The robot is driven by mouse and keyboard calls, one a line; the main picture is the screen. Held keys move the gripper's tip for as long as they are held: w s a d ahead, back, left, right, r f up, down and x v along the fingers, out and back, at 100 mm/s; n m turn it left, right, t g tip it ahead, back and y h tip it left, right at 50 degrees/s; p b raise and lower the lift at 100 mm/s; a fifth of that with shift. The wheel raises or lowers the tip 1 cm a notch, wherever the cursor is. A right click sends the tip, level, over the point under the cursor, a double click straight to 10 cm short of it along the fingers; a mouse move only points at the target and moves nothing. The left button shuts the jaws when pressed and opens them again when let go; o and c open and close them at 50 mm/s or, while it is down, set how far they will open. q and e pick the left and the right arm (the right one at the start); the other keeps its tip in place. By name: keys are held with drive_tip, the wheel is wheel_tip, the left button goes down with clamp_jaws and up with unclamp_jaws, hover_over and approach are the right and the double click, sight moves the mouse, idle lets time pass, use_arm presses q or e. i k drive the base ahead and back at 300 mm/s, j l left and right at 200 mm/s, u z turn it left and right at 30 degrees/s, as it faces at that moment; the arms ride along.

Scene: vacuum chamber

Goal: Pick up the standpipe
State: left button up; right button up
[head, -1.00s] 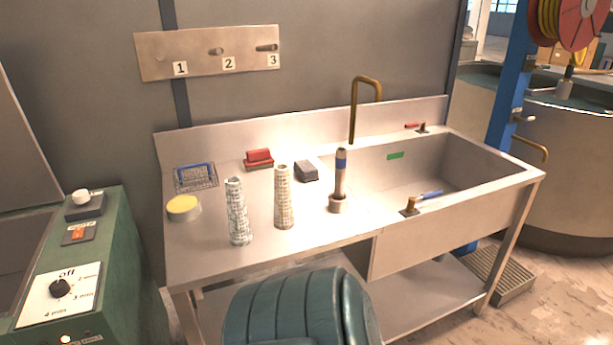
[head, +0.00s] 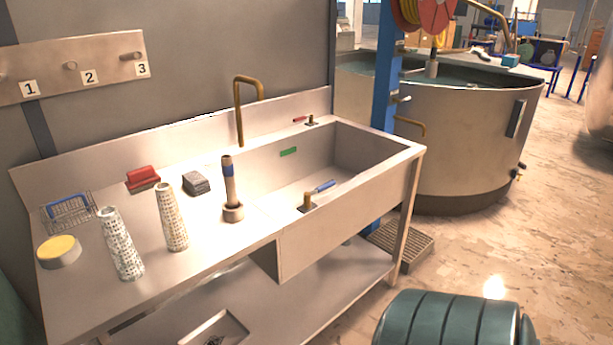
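The standpipe (head: 230,186), a brownish upright tube with a blue band near its top and a wider collar at its foot, stands on the steel sink bench (head: 205,240), close to the left rim of the basin. Nothing holds it. Neither of my grippers is in view. Only a teal ribbed part of my own body shows at the bottom right, apart from the bench.
Two patterned tubes (head: 121,243) (head: 172,217), a yellow-topped round tin (head: 59,252), a wire basket (head: 69,211), a red-handled block (head: 143,178) and a dark block (head: 196,183) share the bench. A brass spout (head: 239,115) rises behind. Floor (head: 500,220) is open at right.

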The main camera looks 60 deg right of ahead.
sight(227, 163)
drive_tip(key=z, duration=1.45)
